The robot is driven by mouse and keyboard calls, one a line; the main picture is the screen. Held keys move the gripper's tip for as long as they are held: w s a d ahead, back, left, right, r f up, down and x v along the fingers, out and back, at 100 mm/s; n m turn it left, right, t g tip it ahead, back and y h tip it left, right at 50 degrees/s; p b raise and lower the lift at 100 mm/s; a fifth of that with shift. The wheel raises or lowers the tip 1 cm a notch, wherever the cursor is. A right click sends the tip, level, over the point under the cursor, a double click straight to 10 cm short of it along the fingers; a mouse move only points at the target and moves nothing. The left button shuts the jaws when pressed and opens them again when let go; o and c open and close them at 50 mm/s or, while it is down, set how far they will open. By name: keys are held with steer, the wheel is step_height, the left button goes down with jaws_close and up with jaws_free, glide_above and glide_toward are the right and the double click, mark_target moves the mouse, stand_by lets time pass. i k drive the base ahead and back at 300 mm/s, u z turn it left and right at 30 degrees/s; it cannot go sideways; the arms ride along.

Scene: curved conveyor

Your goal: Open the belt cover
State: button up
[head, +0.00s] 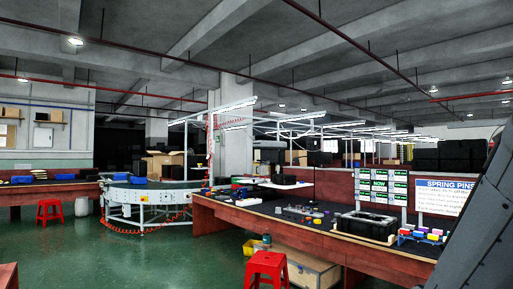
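The curved conveyor (150,198) stands in the middle left of the head view, some way off across the floor. It has a white side frame on legs and a dark top. I cannot make out a separate belt cover at this distance, or whether one is open or shut. Blue items (120,177) are on or just behind its top. My gripper is not in view. Only a dark grey part at the right edge, probably of my own arm, shows.
A long workbench (300,228) with parts and a black case (367,225) runs along the right. Red stools stand before it (266,268) and at the left (49,212). A left bench (40,190) meets the conveyor. Green floor (130,262) is open between.

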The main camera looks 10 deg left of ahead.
mark_target(260, 143)
steer(key=u, duration=0.05)
steer(key=i, duration=0.9)
steer(key=u, duration=0.5)
steer(key=i, duration=2.1)
steer(key=u, duration=1)
steer(key=i, duration=3.45)
steer(key=z, duration=1.2)
steer(key=i, duration=2.2)
steer(key=z, duration=0.35)
